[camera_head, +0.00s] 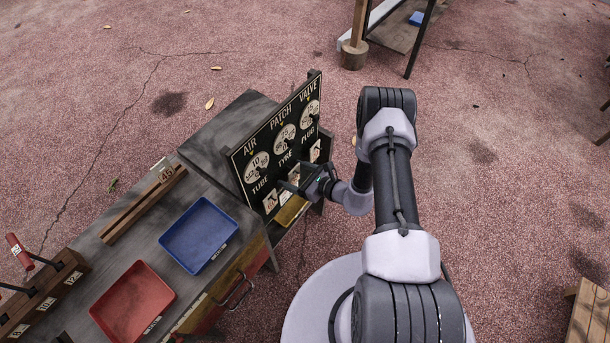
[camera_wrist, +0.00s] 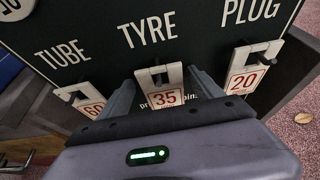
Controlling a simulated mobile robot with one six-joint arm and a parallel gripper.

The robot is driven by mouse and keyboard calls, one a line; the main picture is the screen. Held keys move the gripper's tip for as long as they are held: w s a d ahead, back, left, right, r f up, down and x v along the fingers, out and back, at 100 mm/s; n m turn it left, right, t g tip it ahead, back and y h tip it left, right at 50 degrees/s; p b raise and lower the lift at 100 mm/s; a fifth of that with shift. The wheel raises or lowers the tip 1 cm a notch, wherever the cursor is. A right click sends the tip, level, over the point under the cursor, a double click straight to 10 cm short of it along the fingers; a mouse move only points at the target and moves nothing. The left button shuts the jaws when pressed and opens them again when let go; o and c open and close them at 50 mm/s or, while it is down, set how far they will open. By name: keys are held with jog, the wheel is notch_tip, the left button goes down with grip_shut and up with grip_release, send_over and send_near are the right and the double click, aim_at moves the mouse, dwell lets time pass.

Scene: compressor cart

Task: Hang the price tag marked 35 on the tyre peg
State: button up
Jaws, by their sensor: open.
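The white price tag marked 35 (camera_wrist: 168,98) in red hangs at the dark peg under the word TYRE on the black price board (camera_head: 240,160). My gripper (camera_wrist: 165,88) is open, with one finger on each side of this tag and a visible gap to it. The tag's lower edge is hidden behind my gripper body in the wrist view. In the head view my gripper (camera_head: 300,188) is at the lower part of the board and largely covers this tag.
A tag marked 60 (camera_wrist: 88,104) hangs under TUBE and a tag marked 20 (camera_wrist: 243,80) under PLUG, close on either side. A blue tray (camera_head: 198,234), a red tray (camera_head: 132,302) and a slotted wooden rail (camera_head: 140,205) are on the cart's top at left.

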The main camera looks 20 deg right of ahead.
jog(key=p+v, duration=0.5)
jog(key=v, duration=1.2)
jog(key=a+r+n+g+y, duration=0.1)
jog(key=a+r+n+g, duration=0.3)
jog(key=r, duration=0.5)
jog(key=a+r+n+g+y, duration=0.1)
jog(key=a+r+n, duration=0.2)
jog(key=r+n, duration=0.35)
jog(key=a+r+n+g, duration=0.3)
jog(key=r, duration=0.7)
jog(key=s+a+r+n+t+h, duration=0.2)
jog(key=s+r+n+h, duration=0.5)
jog(key=s+r+n, duration=0.4)
notch_tip(320, 180, up, 6)
jog(key=s+t, duration=0.1)
jog(key=s, duration=0.1)
jog(key=shift+s+h, duration=0.3)
jog(key=shift+h, duration=0.1)
